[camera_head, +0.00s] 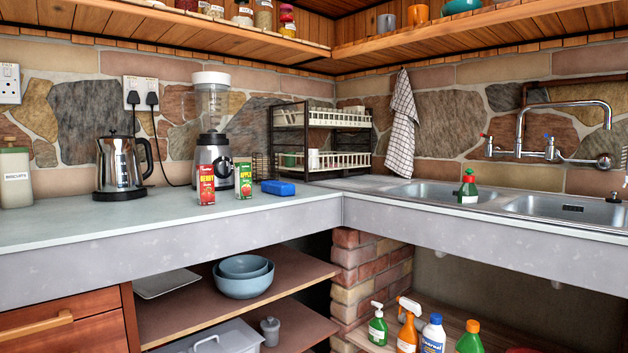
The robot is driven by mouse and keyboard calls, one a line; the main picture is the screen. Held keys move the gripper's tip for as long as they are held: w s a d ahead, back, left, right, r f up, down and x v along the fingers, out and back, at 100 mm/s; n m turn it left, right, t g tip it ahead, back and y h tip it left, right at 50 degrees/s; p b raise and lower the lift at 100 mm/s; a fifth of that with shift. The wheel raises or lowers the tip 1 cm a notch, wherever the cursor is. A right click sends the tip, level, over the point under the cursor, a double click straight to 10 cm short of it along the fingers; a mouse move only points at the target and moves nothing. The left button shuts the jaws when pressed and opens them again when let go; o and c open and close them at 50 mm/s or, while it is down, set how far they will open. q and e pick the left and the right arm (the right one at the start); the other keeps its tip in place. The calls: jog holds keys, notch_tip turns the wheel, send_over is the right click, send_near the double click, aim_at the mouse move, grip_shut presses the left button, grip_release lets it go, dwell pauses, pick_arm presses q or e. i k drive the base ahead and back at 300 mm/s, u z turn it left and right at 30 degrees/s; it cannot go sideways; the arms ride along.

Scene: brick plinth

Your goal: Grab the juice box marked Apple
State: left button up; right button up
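The juice box marked Apple (244,181) is a small upright carton, green and white with red at the bottom. It stands near the front edge of the grey counter (80,219), in front of the blender. A red carton marked Berry (206,185) stands upright to its left, a small gap apart. A blue block (278,188), like a sponge, lies just to its right. Neither of my grippers shows in the head view.
A blender (214,145) stands right behind the cartons. A kettle (121,165) and a biscuits jar (16,177) stand further left. A dish rack (320,140) and sink (430,190) are to the right. The counter between kettle and red carton is clear.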

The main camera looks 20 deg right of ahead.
aim_at(243, 188)
jog(key=z, duration=0.25)
jog(key=i, duration=0.6)
jog(key=z, duration=0.05)
jog(key=k, duration=0.6)
jog(key=z, duration=0.5)
jog(key=i, duration=1)
jog(key=z, duration=0.1)
